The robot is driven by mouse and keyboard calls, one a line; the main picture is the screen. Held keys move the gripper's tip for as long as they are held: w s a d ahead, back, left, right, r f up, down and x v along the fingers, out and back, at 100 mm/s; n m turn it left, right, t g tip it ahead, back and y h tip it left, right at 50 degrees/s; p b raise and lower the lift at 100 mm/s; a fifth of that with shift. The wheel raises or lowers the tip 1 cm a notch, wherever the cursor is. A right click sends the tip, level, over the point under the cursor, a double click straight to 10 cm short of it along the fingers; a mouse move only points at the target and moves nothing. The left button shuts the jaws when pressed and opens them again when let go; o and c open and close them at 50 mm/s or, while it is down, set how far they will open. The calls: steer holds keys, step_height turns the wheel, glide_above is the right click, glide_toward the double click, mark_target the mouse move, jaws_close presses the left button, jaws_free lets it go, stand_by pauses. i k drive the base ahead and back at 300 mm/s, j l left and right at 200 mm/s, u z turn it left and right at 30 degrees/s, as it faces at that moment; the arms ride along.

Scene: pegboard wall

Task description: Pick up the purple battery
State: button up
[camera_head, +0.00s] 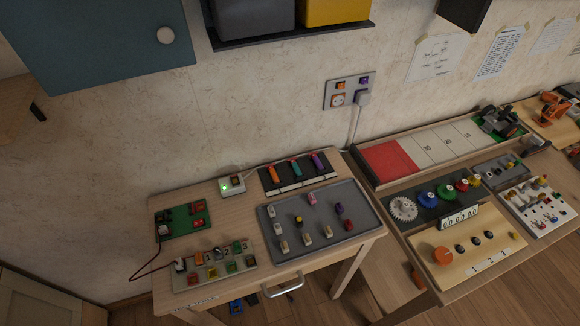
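The purple battery (318,162) appears to be the small purple stick at the right end of a dark rack (268,182) on the wooden table. An orange stick (273,174) and a teal stick (295,168) sit in the same rack to its left. The rack is at the back of the table, near the wall. My gripper is not in view.
A grey tray (270,222) with several small pieces lies in front of the rack. A white box with a green light (231,185) is left of it. A white cable runs from the wall socket panel (349,91) down behind the rack. A longer workbench (408,255) stands right.

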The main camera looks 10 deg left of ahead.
mark_target(317, 162)
steer(key=i+l+u, duration=0.15)
steer(key=l+u, duration=0.2)
steer(key=l, duration=0.15)
steer(key=l+u, duration=0.35)
steer(key=l, duration=0.2)
steer(key=l+u, duration=0.35)
steer(key=l, duration=0.25)
steer(key=i, duration=0.05)
